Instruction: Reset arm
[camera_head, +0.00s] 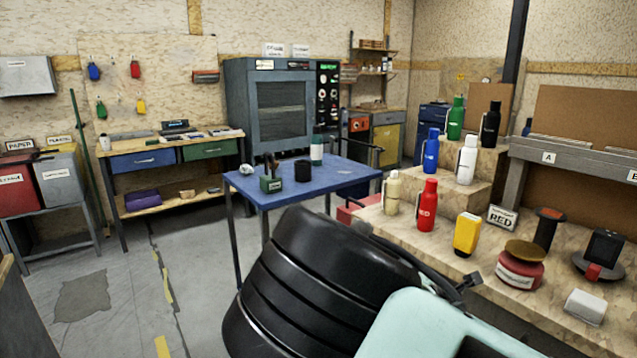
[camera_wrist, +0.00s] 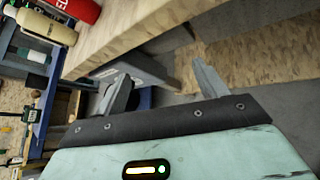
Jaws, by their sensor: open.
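My gripper (camera_wrist: 162,85) shows in the wrist view with its two grey fingers spread wide apart. Nothing is held between them. Behind the fingers are a wooden bench side and the floor, seen at a tilt. My mint-green arm end (camera_head: 430,325) fills the lower middle of the head view, in front of the right-hand bench. The fingers are hard to make out in the head view.
A blue table (camera_head: 345,176) stands behind my arm. Open floor (camera_head: 190,270) lies to the left.

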